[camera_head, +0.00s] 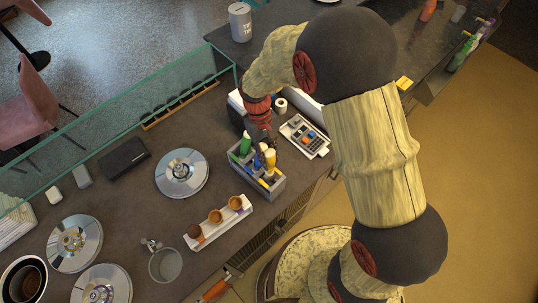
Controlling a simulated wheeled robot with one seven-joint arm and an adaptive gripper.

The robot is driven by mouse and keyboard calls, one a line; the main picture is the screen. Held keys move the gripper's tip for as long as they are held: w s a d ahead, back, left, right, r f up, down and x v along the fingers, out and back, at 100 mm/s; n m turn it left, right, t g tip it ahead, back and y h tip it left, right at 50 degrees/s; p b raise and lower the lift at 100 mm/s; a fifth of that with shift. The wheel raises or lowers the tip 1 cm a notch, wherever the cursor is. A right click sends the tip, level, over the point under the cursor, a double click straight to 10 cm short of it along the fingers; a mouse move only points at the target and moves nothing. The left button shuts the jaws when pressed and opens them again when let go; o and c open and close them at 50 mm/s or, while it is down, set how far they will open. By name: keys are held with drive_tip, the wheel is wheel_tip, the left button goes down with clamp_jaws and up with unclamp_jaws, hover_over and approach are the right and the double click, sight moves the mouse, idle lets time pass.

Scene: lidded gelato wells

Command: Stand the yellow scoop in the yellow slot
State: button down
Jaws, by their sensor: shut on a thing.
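The yellow scoop (270,158) is upright at the right side of the grey slotted holder (274,189). My gripper (262,140) is right above it, pointing down, and is shut on its upper part. Whether the scoop's lower end is inside a slot or just above the holder cannot be told. A yellow mark (263,183) shows at the holder's front, likely by the yellow slot. A green scoop (246,143) stands in the holder to the left. A blue-topped piece (262,147) shows beside the yellow scoop, partly hidden by my gripper.
A white tray with several cones (218,217) lies in front-left. A green glass screen (120,110) edges the counter.

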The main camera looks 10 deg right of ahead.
drive_tip(key=shift+f+b, duration=2.15)
drive_tip(key=shift+f, duration=1.75)
drive_tip(key=c, duration=1.5)
unclamp_jaws()
drive_tip(key=shift+r, duration=0.15)
drive_tip(key=p+v, duration=0.2)
drive_tip(key=v, duration=0.1)
drive_tip(key=p+v, duration=0.1)
drive_tip(key=v, duration=0.2)
drive_tip(key=s+p+v, duration=0.1)
drive_tip(key=p+v, duration=0.1)
drive_tip(key=shift+d+r+p, duration=0.15)
drive_tip(key=shift+r+p, duration=0.15)
drive_tip(key=shift+r, duration=0.3)
